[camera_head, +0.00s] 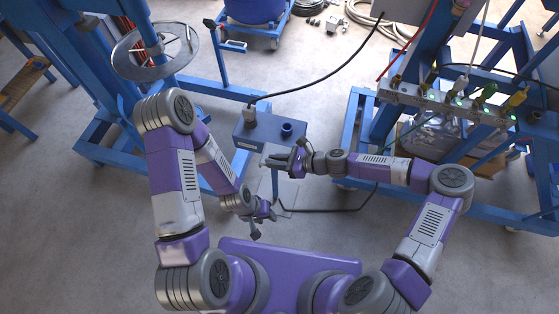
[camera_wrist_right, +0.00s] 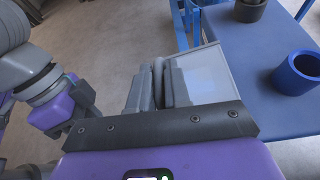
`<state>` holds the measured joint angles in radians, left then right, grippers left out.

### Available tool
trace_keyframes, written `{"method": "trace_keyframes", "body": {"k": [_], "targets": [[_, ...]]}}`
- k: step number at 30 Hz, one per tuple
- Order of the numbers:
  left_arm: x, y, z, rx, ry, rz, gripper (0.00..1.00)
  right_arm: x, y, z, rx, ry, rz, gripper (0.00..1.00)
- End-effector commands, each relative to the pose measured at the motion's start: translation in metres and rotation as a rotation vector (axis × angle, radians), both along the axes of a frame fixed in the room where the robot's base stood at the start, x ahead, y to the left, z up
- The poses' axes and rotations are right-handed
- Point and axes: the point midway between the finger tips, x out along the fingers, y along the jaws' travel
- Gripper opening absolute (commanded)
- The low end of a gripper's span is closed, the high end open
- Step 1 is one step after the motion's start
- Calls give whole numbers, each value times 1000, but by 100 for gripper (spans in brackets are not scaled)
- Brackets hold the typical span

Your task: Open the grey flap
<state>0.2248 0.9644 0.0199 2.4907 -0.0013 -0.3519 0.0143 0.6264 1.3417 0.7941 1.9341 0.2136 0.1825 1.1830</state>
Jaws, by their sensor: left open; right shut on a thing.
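The grey flap (camera_wrist_right: 207,76) is a pale, flat panel beside the blue tabletop in the right wrist view. In the head view, a pale panel (camera_head: 287,190) shows below the blue stand, partly hidden by my right arm. My right gripper (camera_head: 270,161) is at the front edge of the blue stand. In the wrist view its two fingers (camera_wrist_right: 160,88) are close together at the flap's left edge, shut on it; the contact is partly hidden. My left gripper (camera_head: 262,222) is open and empty, lower and left of the right one.
The blue stand (camera_head: 262,143) carries a blue cup (camera_head: 287,129) and a dark cable. A mixer frame with a metal ring (camera_head: 127,64) stands at left. A blue frame with a socket strip (camera_head: 445,103) is at right. Grey floor is free at lower left.

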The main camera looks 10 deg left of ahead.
Motion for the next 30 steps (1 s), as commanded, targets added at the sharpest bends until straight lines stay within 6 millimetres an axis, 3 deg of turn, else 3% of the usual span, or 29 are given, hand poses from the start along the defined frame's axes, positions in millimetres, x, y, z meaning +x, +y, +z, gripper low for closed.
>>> {"method": "trace_keyframes", "body": {"k": [10, 11, 14, 23, 30], "targets": [[0, 0, 0, 0, 0, 0, 43, 0, -1, -1, -1, 3, -2, 0], [0, 0, 0, 0, 0, 0, 43, 0, -1, -1, -1, 3, -2, 22], [0, 0, 0, 0, 0, 0, 43, 0, -1, 0, -1, 2, -2, 37], [0, 0, 0, 0, 0, 0, 43, 0, -2, 0, -1, 1, -3, 38], [0, 0, 1, 0, 0, 0, 43, -1, -31, 13, -2, 0, -5, 38]]}}
